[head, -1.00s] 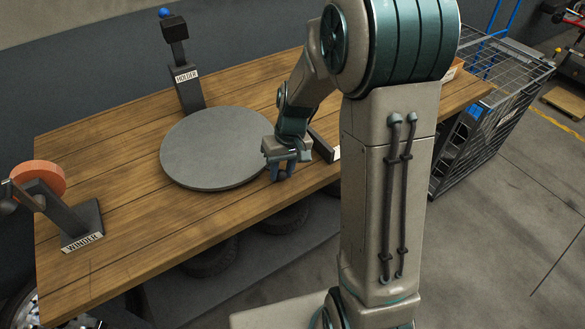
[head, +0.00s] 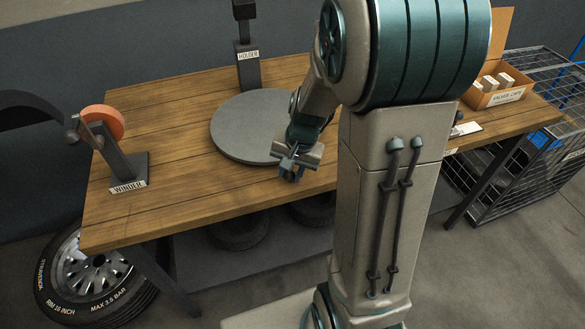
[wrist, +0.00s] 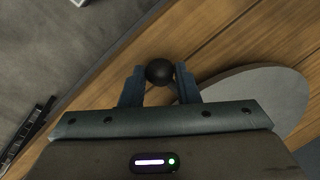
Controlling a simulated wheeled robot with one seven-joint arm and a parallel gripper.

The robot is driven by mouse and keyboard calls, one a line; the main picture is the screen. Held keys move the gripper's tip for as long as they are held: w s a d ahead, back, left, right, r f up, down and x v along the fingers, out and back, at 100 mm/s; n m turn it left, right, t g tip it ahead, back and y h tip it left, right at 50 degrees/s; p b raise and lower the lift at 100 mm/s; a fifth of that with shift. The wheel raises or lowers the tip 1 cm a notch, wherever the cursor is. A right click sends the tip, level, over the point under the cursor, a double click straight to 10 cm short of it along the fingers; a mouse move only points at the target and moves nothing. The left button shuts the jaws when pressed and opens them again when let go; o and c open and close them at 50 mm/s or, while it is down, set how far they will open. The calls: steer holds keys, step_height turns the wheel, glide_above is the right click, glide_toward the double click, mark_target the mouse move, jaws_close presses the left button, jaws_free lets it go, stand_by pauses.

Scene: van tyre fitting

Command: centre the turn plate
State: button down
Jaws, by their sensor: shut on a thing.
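The turn plate (head: 250,128) is a flat grey disc on the wooden bench, in front of the holder. Its edge also shows at the right of the wrist view (wrist: 268,95). My gripper (head: 291,172) is low at the plate's front right edge, near the bench's front edge. In the wrist view its two fingers are shut on a round black knob (wrist: 160,70). The knob's link to the plate is hidden. My arm covers part of the plate's right side in the head view.
The holder (head: 248,66) stands behind the plate. The winder (head: 124,166) with an orange roll stands at the bench's left. A valve caps box (head: 496,88) is at the right, beside a wire cage (head: 540,150). A tyre (head: 90,280) is on the floor. Bench between winder and plate is clear.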

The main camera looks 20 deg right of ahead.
steer(key=shift+a, duration=0.1)
steer(key=c, duration=1.1)
jaws_free()
steer(key=shift+s, duration=0.1)
steer(key=shift+r, duration=0.1)
step_height(320, 180, up, 13)
steer(key=s+d, duration=0.1)
steer(key=d, duration=0.1)
steer(key=shift+s+r, duration=0.2)
steer(key=shift+s, duration=0.05)
steer(key=shift+d, duration=0.1)
